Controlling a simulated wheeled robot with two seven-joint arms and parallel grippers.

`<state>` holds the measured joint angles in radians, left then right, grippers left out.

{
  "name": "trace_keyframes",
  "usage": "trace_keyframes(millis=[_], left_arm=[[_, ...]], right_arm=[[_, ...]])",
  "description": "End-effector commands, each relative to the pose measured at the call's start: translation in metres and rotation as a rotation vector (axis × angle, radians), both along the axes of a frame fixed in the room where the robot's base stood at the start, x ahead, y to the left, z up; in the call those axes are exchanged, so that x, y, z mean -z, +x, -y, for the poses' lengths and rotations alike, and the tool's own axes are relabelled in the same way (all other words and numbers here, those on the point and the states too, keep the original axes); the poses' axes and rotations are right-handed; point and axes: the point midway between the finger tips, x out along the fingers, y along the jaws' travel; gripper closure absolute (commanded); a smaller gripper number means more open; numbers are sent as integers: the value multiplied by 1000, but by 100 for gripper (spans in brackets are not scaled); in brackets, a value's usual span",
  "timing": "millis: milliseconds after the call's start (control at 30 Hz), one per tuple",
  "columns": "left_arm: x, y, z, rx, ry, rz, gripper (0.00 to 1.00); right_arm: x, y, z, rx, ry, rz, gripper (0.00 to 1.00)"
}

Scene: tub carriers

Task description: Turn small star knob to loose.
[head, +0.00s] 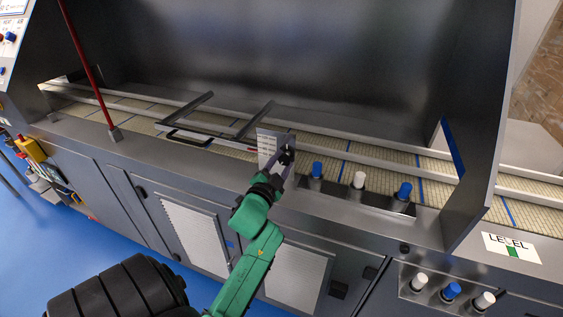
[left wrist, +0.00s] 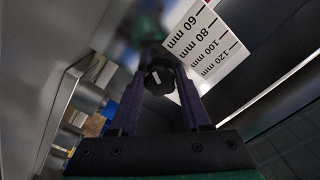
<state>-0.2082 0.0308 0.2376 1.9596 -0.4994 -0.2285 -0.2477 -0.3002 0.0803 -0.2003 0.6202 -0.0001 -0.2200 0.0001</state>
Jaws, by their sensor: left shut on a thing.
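The small star knob (left wrist: 159,80) is black with a pale mark on its face, and it sits between my left gripper's two fingertips in the left wrist view. In the head view my left gripper (head: 284,158) reaches the dark knob beside a white scale plate (head: 267,143). The gripper is shut on the knob and covers much of it there. The scale plate (left wrist: 206,42) also shows in the left wrist view, with marks from 60 mm to 120 mm. My right gripper is not in view.
Blue and white knobs (head: 359,180) stand on a panel just right of my gripper. A conveyor with rails (head: 385,171) and a dark frame (head: 239,126) lies behind. A red rod (head: 88,62) rises at the left. A LEVEL label (head: 511,247) is at the right.

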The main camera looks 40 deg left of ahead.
Motion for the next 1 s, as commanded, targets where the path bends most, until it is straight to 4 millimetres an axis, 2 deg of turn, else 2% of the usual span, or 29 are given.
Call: trace_keyframes(millis=[500,533,600,1000], left_arm=[[1,0,0,-1,-22,7,100],[1,0,0,-1,-22,7,45],[0,0,0,-1,-22,7,22],[0,1,0,1,-20,6,22]], right_arm=[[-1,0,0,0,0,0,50],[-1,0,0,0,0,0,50],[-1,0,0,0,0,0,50],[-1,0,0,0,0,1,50]])
